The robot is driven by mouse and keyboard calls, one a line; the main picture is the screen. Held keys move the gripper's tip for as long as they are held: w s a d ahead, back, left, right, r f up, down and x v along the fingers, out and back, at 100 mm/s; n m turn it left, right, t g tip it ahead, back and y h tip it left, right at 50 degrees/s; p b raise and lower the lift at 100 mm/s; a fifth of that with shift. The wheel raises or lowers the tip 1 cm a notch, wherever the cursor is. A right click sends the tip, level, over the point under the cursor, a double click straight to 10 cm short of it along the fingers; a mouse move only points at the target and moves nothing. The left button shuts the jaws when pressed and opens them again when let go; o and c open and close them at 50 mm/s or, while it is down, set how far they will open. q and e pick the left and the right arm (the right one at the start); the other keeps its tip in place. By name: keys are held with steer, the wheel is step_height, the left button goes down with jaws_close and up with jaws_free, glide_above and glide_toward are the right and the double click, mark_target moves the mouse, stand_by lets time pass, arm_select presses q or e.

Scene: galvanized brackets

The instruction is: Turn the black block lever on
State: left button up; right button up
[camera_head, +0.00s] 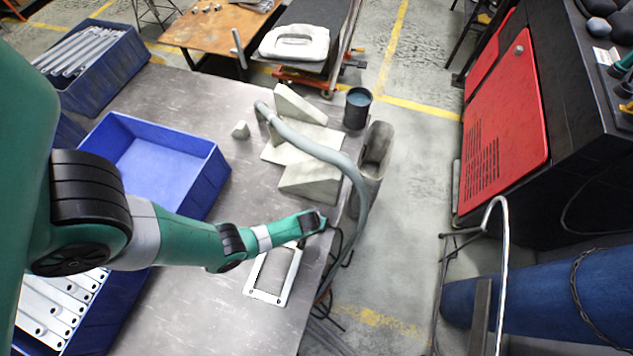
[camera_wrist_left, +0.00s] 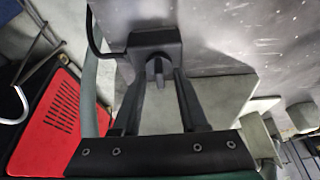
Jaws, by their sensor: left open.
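The black block (camera_wrist_left: 153,45) sits at the edge of the grey table in the left wrist view. Its small dark lever (camera_wrist_left: 158,72) sticks out from its face. My left gripper (camera_wrist_left: 159,80) is open, its two black fingers reaching toward the block with the lever between their tips. I cannot tell whether a finger touches the lever or block. In the head view my left gripper (camera_head: 318,222) is at the right edge of the table, and the block is not clearly visible there. My right gripper is in neither view.
A grey hose (camera_head: 335,157) arches over pale angled blocks (camera_head: 310,180) beyond the gripper. A white frame (camera_head: 273,274) lies on the grey table (camera_head: 225,280). A blue bin (camera_head: 212,172) stands left. Black cables hang at the table edge. A red-fronted cabinet (camera_head: 505,120) stands across the aisle.

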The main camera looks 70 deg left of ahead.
arm_select(q)
jaws_close()
steer(key=shift+m, duration=0.4)
steer(key=m, duration=0.2)
steer(key=m+t+h+p, duration=0.1)
steer(key=shift+s+a+m, duration=0.15)
steer(key=shift+m, duration=0.25)
steer(key=m+h, duration=0.1)
steer(key=m, duration=0.1)
steer(key=shift+m+t, duration=0.3)
steer(key=shift+t, duration=0.1)
steer(key=m+h+b, duration=0.1)
steer(key=m, duration=0.1)
steer(key=m+h+b, duration=0.1)
steer(key=m, duration=0.2)
steer(key=shift+a+f+m, duration=0.1)
steer(key=shift+a+m, duration=0.1)
steer(key=shift+m, duration=0.1)
steer(key=shift+m+h, duration=0.6)
steer(key=shift+m, duration=0.6)
steer(key=shift+a+m+g+h+p, duration=0.1)
steer(key=shift+m+g+h+p, duration=0.35)
steer(key=shift+m, duration=0.85)
